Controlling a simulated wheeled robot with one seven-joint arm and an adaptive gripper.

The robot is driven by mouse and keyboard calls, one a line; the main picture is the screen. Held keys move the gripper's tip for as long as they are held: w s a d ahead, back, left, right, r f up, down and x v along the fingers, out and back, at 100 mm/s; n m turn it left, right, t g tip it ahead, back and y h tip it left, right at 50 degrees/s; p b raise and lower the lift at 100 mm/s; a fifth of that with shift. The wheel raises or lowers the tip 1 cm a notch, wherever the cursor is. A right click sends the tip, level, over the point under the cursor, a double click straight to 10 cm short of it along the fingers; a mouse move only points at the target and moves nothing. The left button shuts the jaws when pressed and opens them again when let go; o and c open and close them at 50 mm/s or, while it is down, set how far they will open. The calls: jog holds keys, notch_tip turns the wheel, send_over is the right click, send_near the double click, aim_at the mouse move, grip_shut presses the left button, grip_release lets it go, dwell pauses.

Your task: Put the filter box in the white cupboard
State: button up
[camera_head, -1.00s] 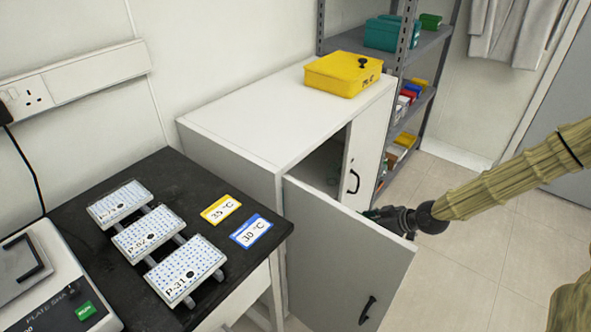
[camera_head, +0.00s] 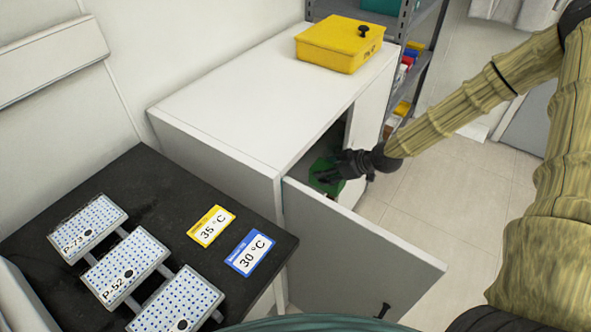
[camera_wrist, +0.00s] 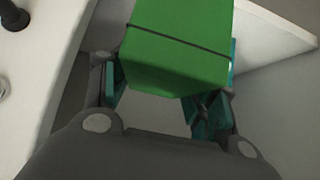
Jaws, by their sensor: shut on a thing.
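My gripper (camera_head: 335,170) is shut on a green box (camera_head: 322,184), at the opening of the white cupboard (camera_head: 255,115). In the wrist view the green box (camera_wrist: 178,50), with a dark line around it, sits between my teal finger pads (camera_wrist: 165,92). No label shows on it, so I cannot read whether it is the filter box. The cupboard's left door (camera_head: 355,250) is swung open; the right door (camera_head: 370,103) looks closed. The box is beside the open door's upper edge, partly hidden by my gripper. The cupboard's inside is mostly hidden.
A yellow lidded box (camera_head: 340,45) stands on the cupboard top. A black bench (camera_head: 150,190) on the left holds several white plates and yellow (camera_head: 211,226) and blue (camera_head: 250,252) temperature cards. A grey shelf rack (camera_head: 428,45) stands behind. The floor at right is clear.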

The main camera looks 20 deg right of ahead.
jog(key=w+a, duration=0.8)
jog(key=w, duration=0.2)
jog(key=shift+s+d+f+b, duration=0.1)
jog(key=shift+s+f+b, duration=0.05)
jog(key=shift+f, duration=0.9)
jog(key=shift+s+d+f+b, duration=0.1)
jog(key=shift+f+b, duration=0.1)
jog(key=shift+f, duration=0.85)
jog(key=shift+s+d+f+b, duration=0.1)
jog(key=shift+s+f+b, duration=0.05)
jog(key=shift+f, duration=0.9)
jog(key=shift+w+a+f, duration=0.1)
jog(key=shift+w+f, duration=0.1)
jog(key=shift+f, duration=0.1)
jog(key=shift+f, duration=0.2)
jog(key=o, duration=1.2)
jog(key=shift+r, duration=0.1)
